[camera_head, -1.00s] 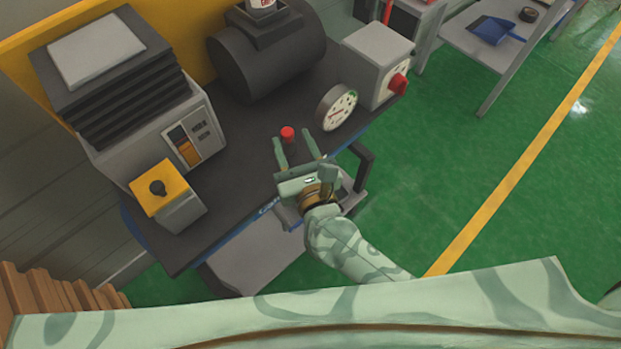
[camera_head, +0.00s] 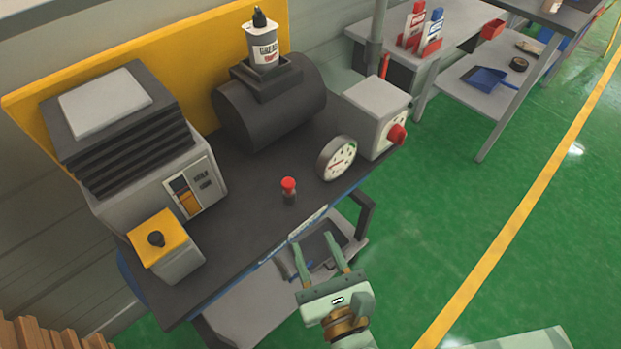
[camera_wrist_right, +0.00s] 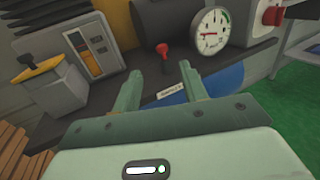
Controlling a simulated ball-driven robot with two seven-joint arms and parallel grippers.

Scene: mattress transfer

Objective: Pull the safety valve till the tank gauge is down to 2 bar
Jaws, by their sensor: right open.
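The red-capped safety valve (camera_head: 289,186) stands upright on the dark bench top, and it also shows in the wrist view (camera_wrist_right: 163,52). The round white tank gauge (camera_head: 337,158) is to its right; its dial also shows in the wrist view (camera_wrist_right: 211,31), but its figures are too small to read. The black tank (camera_head: 270,108) lies behind them. My right gripper (camera_head: 314,245) is open and empty, in front of the bench's front edge and apart from the valve. In the wrist view its fingers (camera_wrist_right: 160,74) point toward the valve. My left gripper is not in view.
A grey box with a red knob (camera_head: 375,112) stands right of the gauge. A finned grey unit (camera_head: 150,150) and a yellow-topped box (camera_head: 165,245) with a black knob stand left. A dark bracket (camera_head: 361,218) juts from the bench front. Green floor at right is open.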

